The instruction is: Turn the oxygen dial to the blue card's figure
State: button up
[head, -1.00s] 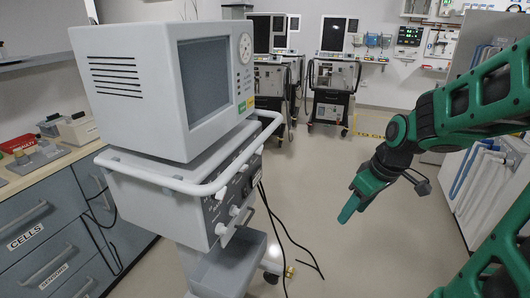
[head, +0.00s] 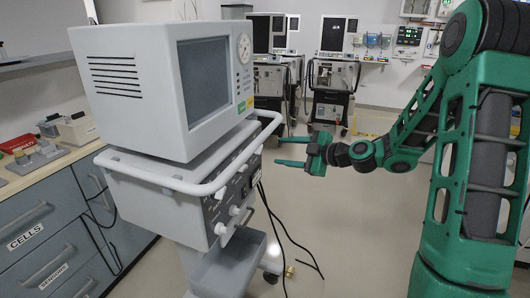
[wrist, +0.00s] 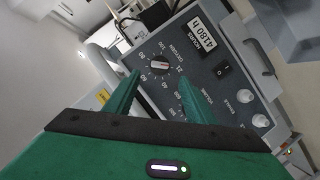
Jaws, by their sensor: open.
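I see no blue card in either view.
The panel also bears an hours display (wrist: 202,35), a rocker switch (wrist: 224,70) and white knobs (wrist: 258,120). A white rail (head: 205,185) runs around the ventilator. Black cables (head: 285,235) hang below. A drawer counter (head: 50,215) stands left; floor at right is open.

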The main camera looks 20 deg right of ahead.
aim_at(259, 149)
jog(key=x, duration=0.9)
jog(key=shift+a, duration=0.15)
jog(key=c, duration=1)
jog(key=shift+c, duration=0.2)
